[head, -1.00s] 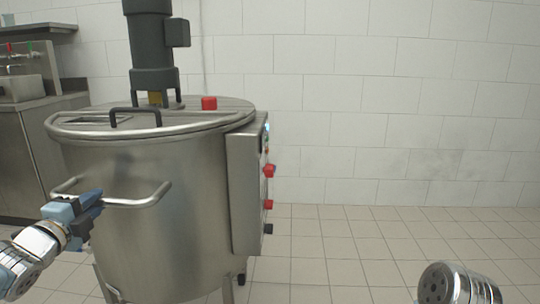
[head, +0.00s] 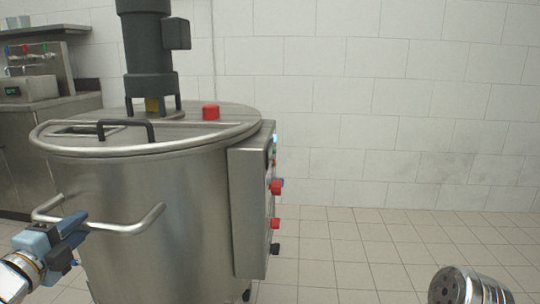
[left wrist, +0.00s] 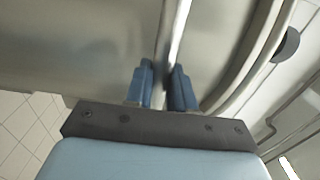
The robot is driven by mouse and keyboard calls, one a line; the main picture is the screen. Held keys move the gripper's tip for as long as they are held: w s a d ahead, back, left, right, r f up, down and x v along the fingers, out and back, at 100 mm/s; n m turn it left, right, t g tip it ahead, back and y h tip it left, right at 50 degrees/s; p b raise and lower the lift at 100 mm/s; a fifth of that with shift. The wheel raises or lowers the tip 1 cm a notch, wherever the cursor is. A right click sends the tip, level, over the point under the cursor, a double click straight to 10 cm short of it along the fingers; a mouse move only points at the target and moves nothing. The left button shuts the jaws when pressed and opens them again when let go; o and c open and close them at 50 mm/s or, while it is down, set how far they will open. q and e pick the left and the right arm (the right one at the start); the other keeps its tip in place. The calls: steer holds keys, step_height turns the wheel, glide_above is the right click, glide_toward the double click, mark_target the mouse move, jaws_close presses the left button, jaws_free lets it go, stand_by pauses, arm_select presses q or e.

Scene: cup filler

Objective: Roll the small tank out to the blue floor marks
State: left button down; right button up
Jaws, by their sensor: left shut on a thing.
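The small tank (head: 160,215) is a round steel vessel with a dark motor (head: 150,55) on its lid and a control box (head: 252,205) on its right side. A bent steel handle (head: 135,222) runs across its front. My left gripper (head: 78,226) is at the left part of this handle, shut on it. In the left wrist view the two blue fingers (left wrist: 163,88) sit on either side of the bright handle bar (left wrist: 177,38). The blue floor marks are not in view. My right gripper is not in view; only a piece of my right arm shows at the bottom right.
A steel counter (head: 28,160) with taps stands behind the tank at the left. A white tiled wall (head: 400,100) closes the back. The tiled floor (head: 350,250) to the right of the tank is clear.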

arm_select(q)
steer(key=s+p, duration=0.2)
steer(key=s, duration=0.7)
steer(key=shift+a+p, duration=0.3)
steer(key=shift+a, duration=0.15)
steer(key=s+a+p, duration=0.2)
steer(key=s+p, duration=0.1)
steer(key=s, duration=2.1)
stand_by(0.6)
steer(key=shift+s, duration=0.1)
